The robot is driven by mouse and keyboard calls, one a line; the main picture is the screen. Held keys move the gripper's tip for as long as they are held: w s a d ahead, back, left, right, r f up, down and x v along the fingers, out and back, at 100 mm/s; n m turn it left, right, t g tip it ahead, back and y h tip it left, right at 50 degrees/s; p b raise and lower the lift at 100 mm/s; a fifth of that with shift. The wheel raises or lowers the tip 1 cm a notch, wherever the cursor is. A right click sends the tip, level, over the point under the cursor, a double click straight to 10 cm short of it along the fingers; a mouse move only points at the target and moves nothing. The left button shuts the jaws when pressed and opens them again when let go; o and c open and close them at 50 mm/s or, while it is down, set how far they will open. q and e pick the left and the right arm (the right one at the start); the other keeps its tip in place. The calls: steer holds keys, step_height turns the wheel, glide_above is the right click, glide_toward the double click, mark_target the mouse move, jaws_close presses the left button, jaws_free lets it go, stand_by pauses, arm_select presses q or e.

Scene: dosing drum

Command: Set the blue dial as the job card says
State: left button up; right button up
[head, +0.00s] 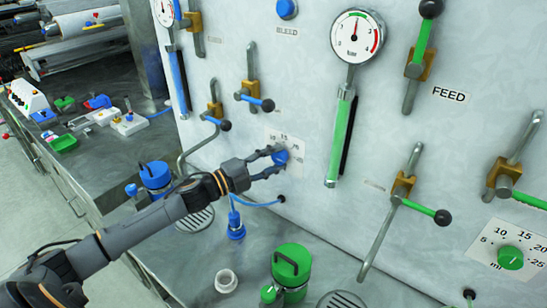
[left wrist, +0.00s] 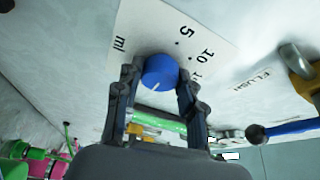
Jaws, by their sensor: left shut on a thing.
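The blue dial (head: 281,157) sits on a white scale plate (head: 304,149) on the upright metal panel. My left gripper (head: 274,161) reaches in from the left and is shut on the dial. In the left wrist view the two fingers (left wrist: 159,80) stand on either side of the blue dial (left wrist: 160,70). A short white pointer line shows on the dial's face, toward the lower edge in that view. The plate reads "ml", 5 and 10; further marks are partly hidden by a finger. My right gripper is not in view. I see no readable job card.
A green dial (head: 510,257) with its own ml scale is at the right. Levers with black knobs and a pressure gauge (head: 357,37) surround the blue dial. A blue canister (head: 155,175) and a green canister (head: 291,265) stand below. A cluttered bench (head: 100,160) is at left.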

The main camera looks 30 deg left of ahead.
arm_select(q)
steer(key=shift+m, duration=0.3)
steer(key=o, duration=1.2)
steer(key=shift+v, duration=6)
